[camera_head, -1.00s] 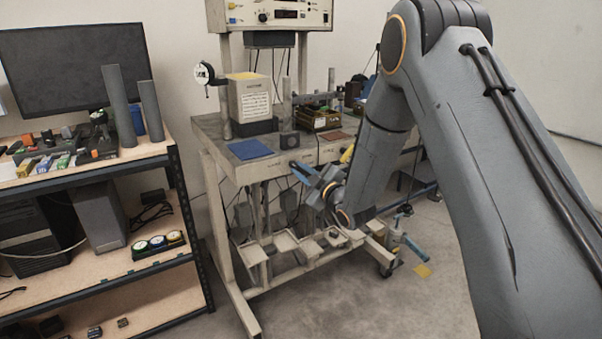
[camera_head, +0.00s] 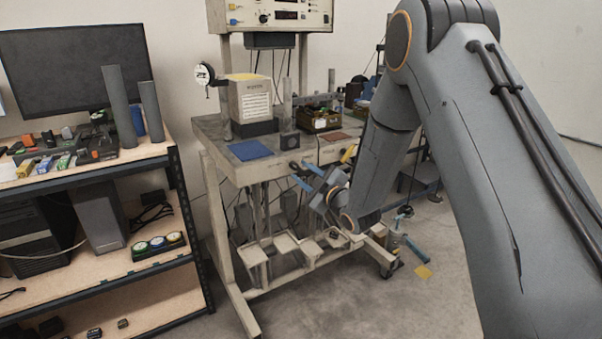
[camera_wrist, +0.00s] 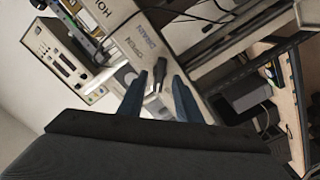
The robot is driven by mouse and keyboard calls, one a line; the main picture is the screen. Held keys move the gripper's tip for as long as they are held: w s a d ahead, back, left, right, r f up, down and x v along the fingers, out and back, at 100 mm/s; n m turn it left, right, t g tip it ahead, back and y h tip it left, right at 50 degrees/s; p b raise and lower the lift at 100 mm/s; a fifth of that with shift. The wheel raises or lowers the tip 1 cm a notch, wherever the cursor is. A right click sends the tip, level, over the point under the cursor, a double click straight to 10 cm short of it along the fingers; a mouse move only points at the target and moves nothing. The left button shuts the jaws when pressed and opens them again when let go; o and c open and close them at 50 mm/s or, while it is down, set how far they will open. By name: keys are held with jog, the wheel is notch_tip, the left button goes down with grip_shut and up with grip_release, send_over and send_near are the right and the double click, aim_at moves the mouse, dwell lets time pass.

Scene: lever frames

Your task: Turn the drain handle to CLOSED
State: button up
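My gripper (camera_wrist: 159,80) is open in the wrist view, its two blue-grey fingers apart. A dark handle (camera_wrist: 160,72) shows between the fingertips, with gaps on both sides. I cannot tell whether the tips reach around it or stop short of it. The printed words DRAIN and OPEN stand beside it on the pale bench front (camera_wrist: 125,40). In the head view my gripper (camera_head: 302,174) is at the front edge of the pale bench (camera_head: 215,160), below its top. There the handle and its labels are too small to make out clearly.
A blue mat (camera_head: 250,150), a box with a printed label (camera_head: 254,100) and a dial gauge (camera_head: 204,75) are on or above the bench. A yellow part (camera_head: 348,153) sits right of my gripper. A shelf (camera_head: 90,185) stands at left.

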jog(key=v, duration=0.6)
jog(key=shift+s+b, duration=0.15)
jog(key=shift+b, duration=0.25)
jog(key=shift+d, duration=0.1)
jog(key=s+d+f+m+g+h+p, duration=0.25)
jog(key=s+d+m+g+h, duration=0.5)
jog(key=d, duration=0.65)
jog(key=s+d+m+g+h, duration=0.1)
jog(key=s+d+m+g, duration=0.1)
jog(key=s, duration=1.2)
jog(key=s+d+m+g+h, duration=0.1)
jog(key=s+m+g, duration=0.4)
jog(key=s, duration=1)
jog(key=shift+s+d+r+m, duration=0.25)
jog(key=shift+d+r+m, duration=0.05)
jog(key=shift+d+m, duration=0.5)
